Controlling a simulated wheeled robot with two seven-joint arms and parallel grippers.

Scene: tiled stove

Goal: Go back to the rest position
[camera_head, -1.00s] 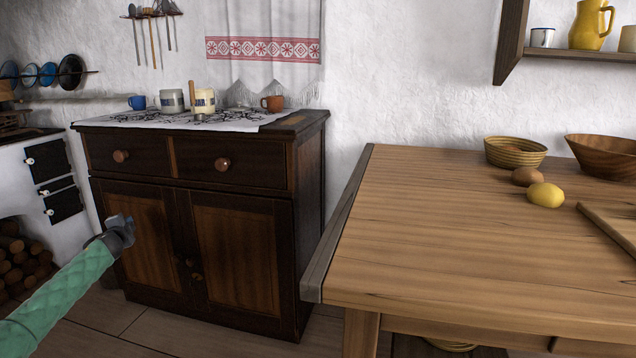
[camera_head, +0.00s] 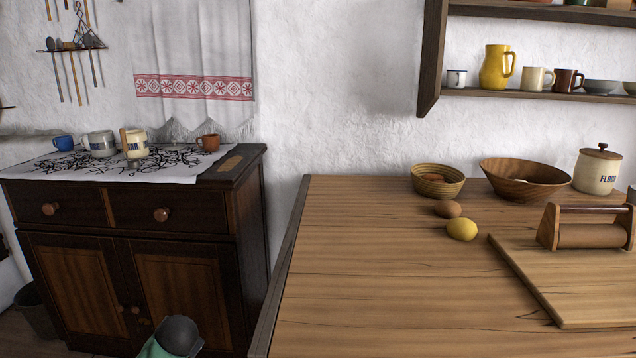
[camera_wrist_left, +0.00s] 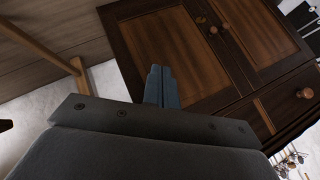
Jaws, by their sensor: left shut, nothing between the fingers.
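My left gripper shows in the left wrist view (camera_wrist_left: 161,88) with its two fingers together and nothing between them. In the head view only the grey wrist end and a bit of green sleeve of my left arm show, at the bottom edge in front of the dark cabinet (camera_head: 183,222). The fingers are hidden there. The cabinet also fills much of the left wrist view (camera_wrist_left: 185,45), beyond the fingers. My right gripper is in neither view.
A wooden table (camera_head: 370,270) stands right of the cabinet, bearing a lemon (camera_head: 462,229), an egg (camera_head: 447,208), bowls, a flour jar (camera_head: 597,170) and a board (camera_head: 570,285). Cups stand on the cabinet's cloth (camera_head: 90,172). The table's left half is clear.

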